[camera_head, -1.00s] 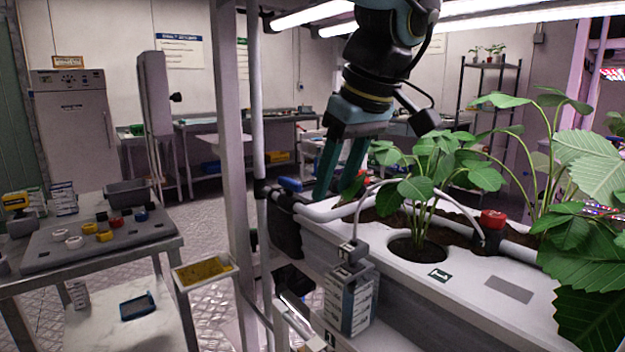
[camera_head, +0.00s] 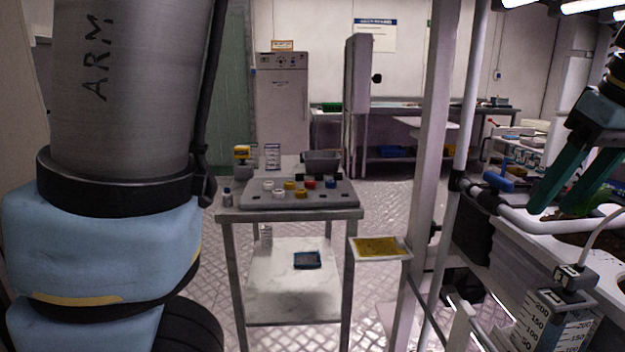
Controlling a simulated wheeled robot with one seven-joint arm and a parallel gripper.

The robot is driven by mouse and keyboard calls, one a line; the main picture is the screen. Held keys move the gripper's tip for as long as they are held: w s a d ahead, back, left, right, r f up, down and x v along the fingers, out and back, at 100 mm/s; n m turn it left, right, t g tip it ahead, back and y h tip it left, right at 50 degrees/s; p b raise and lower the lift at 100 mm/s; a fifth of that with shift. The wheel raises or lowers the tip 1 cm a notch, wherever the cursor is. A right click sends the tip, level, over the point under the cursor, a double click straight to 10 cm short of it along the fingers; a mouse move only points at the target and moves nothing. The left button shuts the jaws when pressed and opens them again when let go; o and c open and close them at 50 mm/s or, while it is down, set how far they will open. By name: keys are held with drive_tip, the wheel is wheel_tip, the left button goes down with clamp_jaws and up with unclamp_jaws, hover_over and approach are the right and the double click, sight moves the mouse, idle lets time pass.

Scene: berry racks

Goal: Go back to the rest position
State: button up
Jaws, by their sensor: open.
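My gripper (camera_head: 572,192) is at the right edge of the head view, with its two teal fingers pointing down and to the left. The fingers stand apart and no held thing shows between them. Whether the fingertips touch the rack cannot be told. The upper arm links are partly cut off by the picture's edge. A large grey and blue part of my arm marked "ARM" fills the left side.
A metal cart (camera_head: 290,213) with a grey tray of small coloured caps stands in the middle. A yellow sticky card (camera_head: 378,247) is beside it. A white post (camera_head: 432,150) rises between cart and rack. Open chequered floor (camera_head: 395,198) lies behind.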

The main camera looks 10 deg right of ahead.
drive_tip(key=w+a+f+g+p, duration=0.1)
drive_tip(key=w+a+f, duration=0.4)
drive_tip(key=w+a, duration=0.45)
drive_tip(key=w+a+f+g+p, duration=0.1)
drive_tip(key=w+a+f, duration=0.4)
drive_tip(key=w+a, duration=0.45)
drive_tip(key=a+f+p, duration=0.1)
drive_tip(key=a+f, duration=0.2)
drive_tip(key=a, duration=0.7)
drive_tip(key=w+a+f, duration=0.1)
drive_tip(key=a+f, duration=0.2)
drive_tip(key=a, duration=0.8)
drive_tip(key=shift+w+f+m+g+p, duration=0.2)
drive_tip(key=shift+m+g+p, duration=0.1)
drive_tip(key=shift+p, duration=0.1)
drive_tip(key=shift+a, duration=0.1)
